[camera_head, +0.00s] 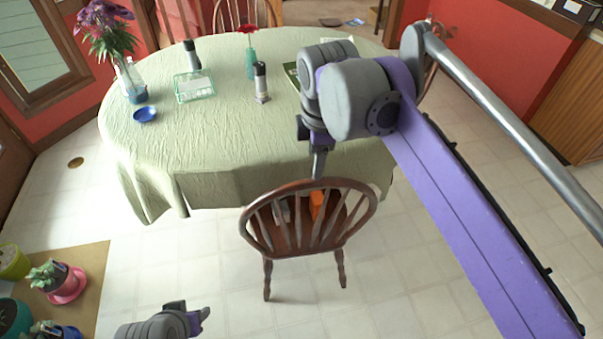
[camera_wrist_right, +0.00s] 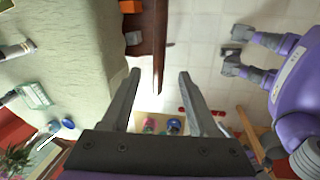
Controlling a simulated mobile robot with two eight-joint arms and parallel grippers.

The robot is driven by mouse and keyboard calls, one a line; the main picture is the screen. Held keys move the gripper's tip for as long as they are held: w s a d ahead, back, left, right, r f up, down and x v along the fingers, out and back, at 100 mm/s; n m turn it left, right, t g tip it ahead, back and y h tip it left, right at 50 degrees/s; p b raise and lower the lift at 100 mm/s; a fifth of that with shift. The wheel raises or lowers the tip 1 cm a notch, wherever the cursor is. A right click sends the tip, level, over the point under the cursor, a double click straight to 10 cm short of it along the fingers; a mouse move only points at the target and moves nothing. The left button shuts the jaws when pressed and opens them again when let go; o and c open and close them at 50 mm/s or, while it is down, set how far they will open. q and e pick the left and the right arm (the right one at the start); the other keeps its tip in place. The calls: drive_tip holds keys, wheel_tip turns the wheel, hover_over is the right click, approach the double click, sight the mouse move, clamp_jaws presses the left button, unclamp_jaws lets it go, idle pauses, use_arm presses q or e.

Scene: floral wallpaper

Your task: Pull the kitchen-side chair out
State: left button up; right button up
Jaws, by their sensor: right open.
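A brown wooden chair (camera_head: 306,235) with a curved spindle back stands at the near edge of the table, its back towards me. An orange thing (camera_head: 317,204) and a grey thing lie on its seat. My right gripper (camera_head: 318,165) is just above the chair's top rail, pointing down. In the right wrist view its two fingers (camera_wrist_right: 159,72) are apart, with the brown chair rail (camera_wrist_right: 159,45) showing between and beyond the tips; I see no clear contact. My left gripper (camera_head: 200,317) is low at the bottom of the head view, away from the chair; its jaw opening is unclear.
The oval table (camera_head: 190,150) has a pale green cloth, with a flower vase, bottles and a blue dish on it. Another chair (camera_head: 245,12) stands at its far side. Potted plants (camera_head: 55,280) stand on a mat at lower left. Tiled floor around the near chair is clear.

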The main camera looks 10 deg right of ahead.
sight(311, 183)
drive_tip(key=f, duration=0.3)
drive_tip(key=w+f, duration=0.1)
drive_tip(key=f, duration=0.3)
drive_tip(key=w+f+b, duration=0.1)
drive_tip(key=f, duration=0.2)
drive_tip(key=shift+w+f, duration=0.1)
drive_tip(key=shift+f, duration=0.05)
clamp_jaws()
idle(1.2)
